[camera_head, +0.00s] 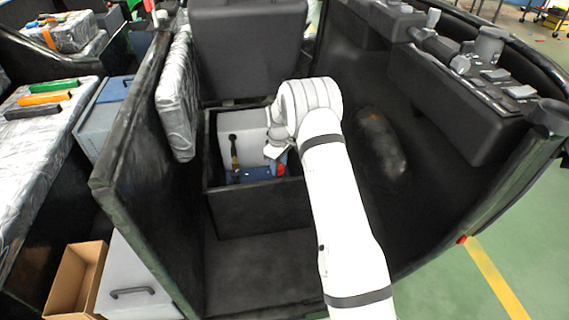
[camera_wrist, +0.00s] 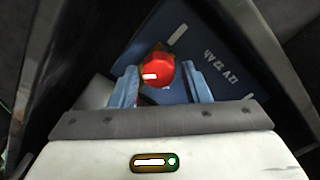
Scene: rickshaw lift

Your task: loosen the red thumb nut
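The red thumb nut (camera_wrist: 158,70) sits on top of the blue 12 V battery (camera_wrist: 215,60) in the wrist view. My gripper (camera_wrist: 160,82) is over it with its two blue fingers spread, one to each side of the nut. The fingers look open, with a gap on the right side. In the head view the red nut (camera_head: 281,170) shows only in part beside my wrist. The blue battery (camera_head: 254,172) lies inside a black open box (camera_head: 258,208). My fingers are mostly hidden there by my arm.
A dark cable or handle with a yellow part (camera_head: 234,152) stands at the left inside the box. A grey block (camera_head: 236,130) is behind the battery. Black cabin walls (camera_head: 135,150) close in on the left, and a control panel (camera_head: 480,90) stands at the right.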

